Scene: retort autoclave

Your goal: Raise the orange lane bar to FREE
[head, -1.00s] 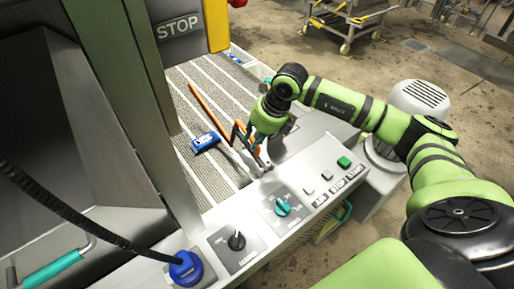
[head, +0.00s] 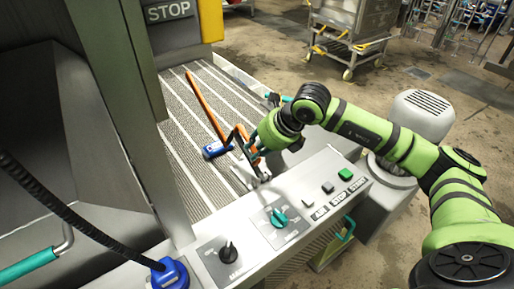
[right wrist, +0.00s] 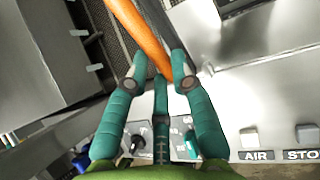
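The orange lane bar (head: 206,104) slants over the ribbed lane in the head view, its near part running toward my right gripper (head: 250,148) and a small silver bracket. My right gripper is at the near part of the bar, just behind the control panel. In the right wrist view the bar (right wrist: 140,35) passes down between the teal fingertips of the right gripper (right wrist: 160,68). The fingertips are close around it; whether they press on it is unclear. The bar's lower end is hidden by the fingers. My left gripper is out of view. No FREE marking is readable.
A blue block (head: 216,149) is by the bar on the lane. The control panel (head: 300,229) in front carries a black knob (head: 228,252), a teal knob (head: 278,217) and a green button (head: 346,174). A cart (head: 349,30) is far behind.

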